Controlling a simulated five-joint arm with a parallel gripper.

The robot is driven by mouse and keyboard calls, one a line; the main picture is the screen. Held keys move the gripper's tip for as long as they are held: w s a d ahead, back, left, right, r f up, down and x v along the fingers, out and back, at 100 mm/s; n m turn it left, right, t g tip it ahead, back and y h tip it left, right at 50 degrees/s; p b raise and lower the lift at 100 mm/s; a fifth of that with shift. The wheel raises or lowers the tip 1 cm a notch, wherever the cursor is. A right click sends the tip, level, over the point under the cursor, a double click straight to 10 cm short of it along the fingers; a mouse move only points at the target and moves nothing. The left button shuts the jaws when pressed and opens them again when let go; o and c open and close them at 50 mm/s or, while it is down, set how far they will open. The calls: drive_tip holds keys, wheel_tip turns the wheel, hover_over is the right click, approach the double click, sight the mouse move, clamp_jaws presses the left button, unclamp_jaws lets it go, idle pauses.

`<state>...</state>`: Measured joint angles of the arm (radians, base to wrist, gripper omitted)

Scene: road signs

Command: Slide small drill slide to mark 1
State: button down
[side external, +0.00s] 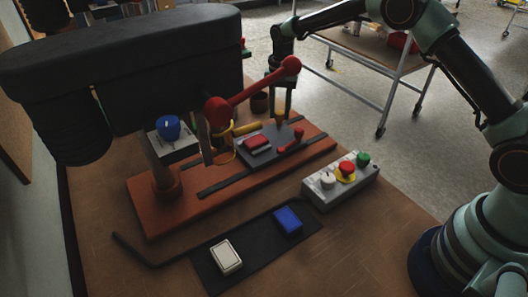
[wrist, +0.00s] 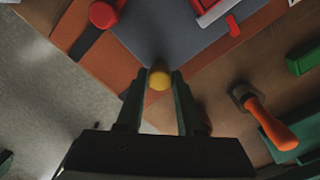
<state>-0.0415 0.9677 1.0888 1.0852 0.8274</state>
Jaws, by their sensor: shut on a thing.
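The small drill slide is a dark grey plate (side external: 277,133) on the orange-red base (side external: 215,203) of the drill; it also fills the top of the wrist view (wrist: 172,28). It carries a red block and a red-handled clamp. A yellow knob (wrist: 159,79) sits at the slide's edge. My gripper (side external: 281,112) comes down from above at the slide's far side, its fingers on either side of the knob. In the wrist view my gripper (wrist: 160,76) is shut on the knob. I cannot make out mark 1 in either view.
A red lever (side external: 255,88) reaches over the slide close to my gripper. A control box (side external: 340,180) with buttons stands at the front right. A black mat (side external: 255,250) with a white and a blue block lies in front. An orange-handled tool (wrist: 270,122) lies near the knob.

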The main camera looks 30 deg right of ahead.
drive_tip(key=a, duration=0.9)
drive_tip(key=shift+r, duration=0.15)
drive_tip(key=c, duration=0.5)
unclamp_jaws()
